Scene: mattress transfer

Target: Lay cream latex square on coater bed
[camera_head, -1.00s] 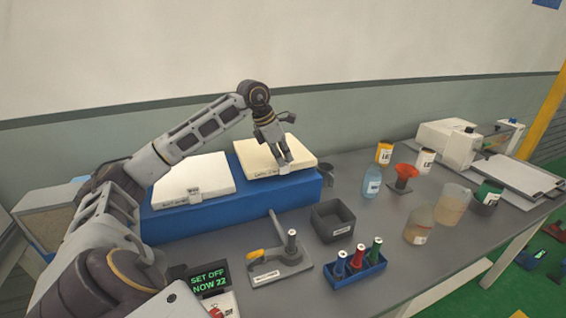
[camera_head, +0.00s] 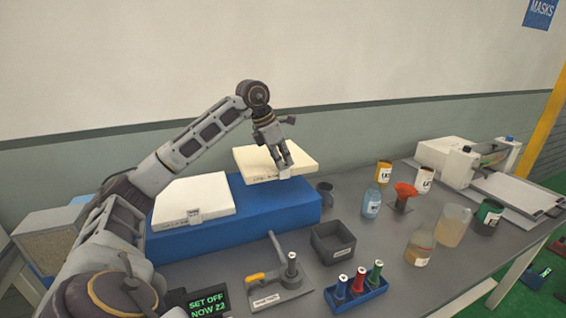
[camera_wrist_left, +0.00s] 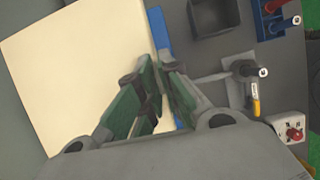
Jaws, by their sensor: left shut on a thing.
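My left gripper (camera_head: 283,165) is shut on the near edge of a cream latex square (camera_head: 262,160) at a small label tag. The square is raised and roughly level above the right part of the blue stand. In the left wrist view the square (camera_wrist_left: 75,65) fills the left side, beside the gripper fingers (camera_wrist_left: 160,75). The coater (camera_head: 450,156) stands at the far right of the bench, with a flat grey bed (camera_head: 518,193) in front of it. My right gripper is not in view.
A whiter square (camera_head: 190,201) lies on the blue stand (camera_head: 228,232). Between stand and coater are a blue-tinted bottle (camera_head: 371,203), an orange funnel (camera_head: 405,190), jars and jugs. A black bin (camera_head: 333,243), a lever tool (camera_head: 280,287) and a blue rack (camera_head: 356,293) stand nearer.

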